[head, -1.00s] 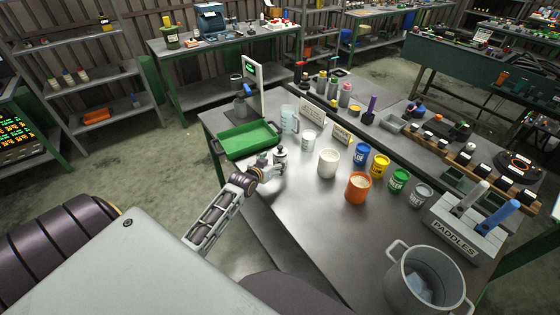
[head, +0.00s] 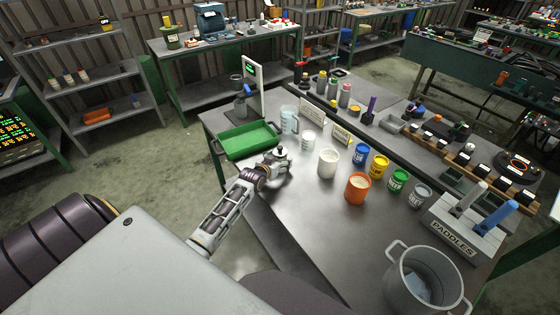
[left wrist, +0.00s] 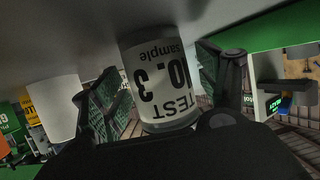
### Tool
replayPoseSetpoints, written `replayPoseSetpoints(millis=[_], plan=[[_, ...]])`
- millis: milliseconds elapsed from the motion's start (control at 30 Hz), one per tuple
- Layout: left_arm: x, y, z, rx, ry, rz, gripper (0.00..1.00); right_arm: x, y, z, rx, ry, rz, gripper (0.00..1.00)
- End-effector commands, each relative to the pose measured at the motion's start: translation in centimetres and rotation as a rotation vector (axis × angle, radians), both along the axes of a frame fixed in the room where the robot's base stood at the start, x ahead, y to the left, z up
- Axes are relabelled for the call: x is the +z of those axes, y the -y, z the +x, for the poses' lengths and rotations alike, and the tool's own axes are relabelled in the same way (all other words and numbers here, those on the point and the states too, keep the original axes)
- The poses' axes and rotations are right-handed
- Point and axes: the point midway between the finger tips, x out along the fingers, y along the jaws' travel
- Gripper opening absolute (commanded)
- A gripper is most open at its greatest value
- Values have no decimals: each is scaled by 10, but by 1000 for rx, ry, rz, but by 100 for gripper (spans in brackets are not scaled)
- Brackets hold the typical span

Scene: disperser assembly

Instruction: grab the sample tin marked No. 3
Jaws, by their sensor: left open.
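The white sample tin (left wrist: 160,85), with black print reading TEST sample No. 3, appears upside down in the left wrist view. It lies between the two spread fingers of my left gripper (head: 282,156). Whether either finger touches it I cannot tell. In the head view the small white tin (head: 308,140) stands upright on the bench, just beyond and to the right of the gripper. My left gripper is open, low over the bench near the green tray. My right gripper is not in view.
The green tray (head: 228,149) is left of the gripper. A larger white pot (head: 328,163) stands close on the right, with an orange pot (head: 358,188) and several coloured tins beyond. A metal pot (head: 398,285) is at the front right. The bench's front middle is clear.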

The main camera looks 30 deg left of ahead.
Motion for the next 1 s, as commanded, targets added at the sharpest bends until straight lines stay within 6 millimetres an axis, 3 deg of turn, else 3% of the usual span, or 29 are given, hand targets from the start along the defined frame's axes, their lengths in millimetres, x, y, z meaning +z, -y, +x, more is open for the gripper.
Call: replayPoseSetpoints(millis=[667,1000], plan=[[-3,-1,7,0,0,1,73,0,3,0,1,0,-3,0],[-3,-1,7,0,0,1,29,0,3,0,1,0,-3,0]])
